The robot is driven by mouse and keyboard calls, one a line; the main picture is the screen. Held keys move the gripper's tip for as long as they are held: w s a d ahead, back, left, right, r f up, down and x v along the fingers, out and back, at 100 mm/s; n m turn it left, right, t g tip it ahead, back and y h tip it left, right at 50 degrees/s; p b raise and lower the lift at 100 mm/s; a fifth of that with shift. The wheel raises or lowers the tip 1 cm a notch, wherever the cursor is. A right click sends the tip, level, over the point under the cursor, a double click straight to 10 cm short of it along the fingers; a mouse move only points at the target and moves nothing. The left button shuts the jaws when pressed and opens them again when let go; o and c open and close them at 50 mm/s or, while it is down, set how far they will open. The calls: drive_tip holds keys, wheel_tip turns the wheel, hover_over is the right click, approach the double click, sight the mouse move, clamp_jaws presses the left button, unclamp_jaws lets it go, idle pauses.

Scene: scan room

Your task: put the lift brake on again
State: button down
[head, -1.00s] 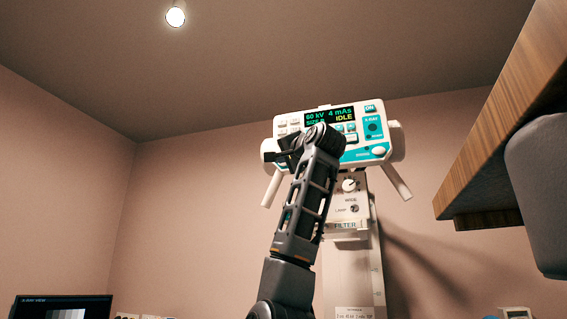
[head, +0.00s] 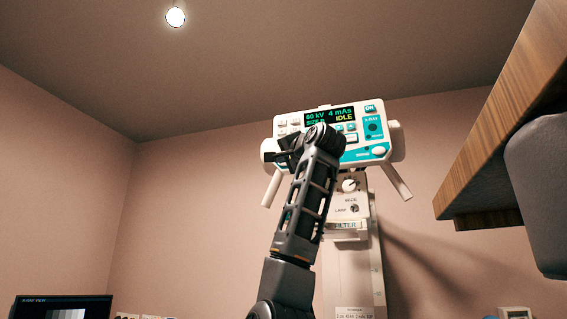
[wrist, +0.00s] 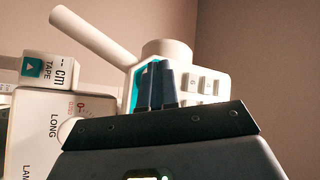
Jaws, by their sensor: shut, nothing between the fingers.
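The white X-ray head (head: 377,129) has a teal control panel whose display reads 60 kV, 4 mAs and IDLE. It hangs on a pale column (head: 350,280) with two angled white handles, the right one (head: 396,182) clear of my arm. My gripper (head: 280,156) is in front of the left end of the panel. In the wrist view its two dark blue fingertips (wrist: 161,82) are shut together and empty, in front of the head's side. No part is legibly marked as the lift brake.
A knob marked LONG (wrist: 70,130) and a TAPE box (wrist: 48,69) show left in the wrist view. A wooden shelf edge (head: 490,135) juts in at right.

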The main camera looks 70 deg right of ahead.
drive_tip(key=shift+d, duration=0.2)
drive_tip(key=shift+d, duration=0.2)
drive_tip(key=shift+d, duration=0.4)
idle(0.9)
drive_tip(key=shift+a, duration=0.8)
drive_tip(key=shift+s+a+b, duration=0.2)
drive_tip(key=shift+a+b, duration=0.6)
drive_tip(key=shift+a, duration=1.7)
